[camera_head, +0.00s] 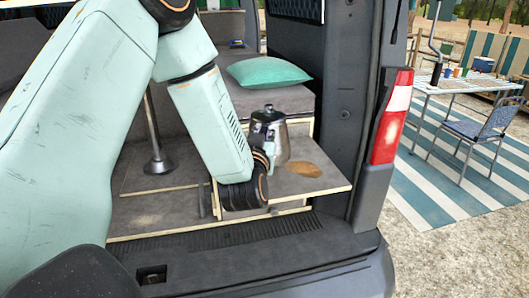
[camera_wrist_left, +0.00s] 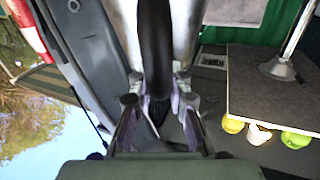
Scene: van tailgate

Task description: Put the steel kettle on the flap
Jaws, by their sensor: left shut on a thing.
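The steel kettle (camera_head: 285,136) stands upright at the back left of the flap (camera_head: 322,182), a grey board with a pale edge and a brown patch. Whether its base touches the flap or is just above it, I cannot tell. My left gripper (camera_head: 266,155) is at the kettle's near left side, partly hidden by my wrist. In the left wrist view, my left gripper (camera_wrist_left: 160,108) is shut on the kettle's black handle (camera_wrist_left: 156,45), with the shiny kettle body (camera_wrist_left: 186,28) behind it. My right gripper is not in view.
A teal pillow (camera_head: 268,71) lies on the seat behind the kettle. The van's dark pillar (camera_head: 348,110) and red-white tail light (camera_head: 391,120) border the flap's right side. A metal table leg (camera_head: 157,150) stands at left. The flap's front right is clear.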

